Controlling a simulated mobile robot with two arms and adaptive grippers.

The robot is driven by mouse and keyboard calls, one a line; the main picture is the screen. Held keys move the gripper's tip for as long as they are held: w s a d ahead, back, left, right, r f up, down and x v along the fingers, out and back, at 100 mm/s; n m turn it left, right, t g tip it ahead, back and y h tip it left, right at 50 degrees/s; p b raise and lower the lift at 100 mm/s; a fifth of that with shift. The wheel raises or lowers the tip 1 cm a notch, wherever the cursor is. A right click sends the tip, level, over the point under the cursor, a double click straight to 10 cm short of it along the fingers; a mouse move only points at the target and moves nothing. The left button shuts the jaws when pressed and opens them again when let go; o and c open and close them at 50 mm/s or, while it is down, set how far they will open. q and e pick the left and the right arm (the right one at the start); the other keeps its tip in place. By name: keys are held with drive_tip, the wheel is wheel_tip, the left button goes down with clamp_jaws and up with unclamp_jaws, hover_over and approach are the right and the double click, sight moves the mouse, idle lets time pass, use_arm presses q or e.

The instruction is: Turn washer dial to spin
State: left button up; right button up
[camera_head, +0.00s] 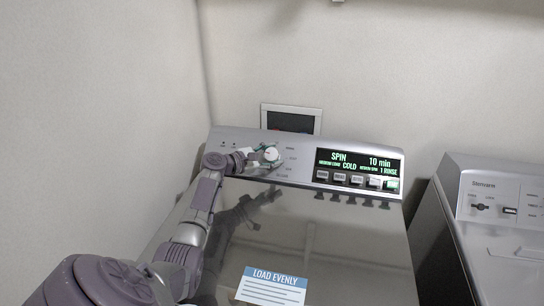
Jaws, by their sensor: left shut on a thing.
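The washer (330,240) stands ahead with its lid shut. Its silver control panel (301,169) runs along the back. The round dial (272,154) is at the left part of the panel. The display (359,161) reads SPIN, 10 min, COLD, 1 RINSE. My left gripper (267,155) is at the dial and shut on it, with its arm reaching in from the lower left. The gripper hides part of the dial and the labels left of it. My right gripper is not in view.
A second machine (500,205) stands at the right, with a gap between it and the washer. A label (271,286) reading LOAD EVENLY lies on the lid. A row of buttons (357,180) sits below the display. A wall is close on the left.

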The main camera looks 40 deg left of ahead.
use_arm(q)
drive_tip(key=o, duration=1.2)
drive_tip(key=v, duration=1.2)
drive_tip(key=shift+f, duration=0.1)
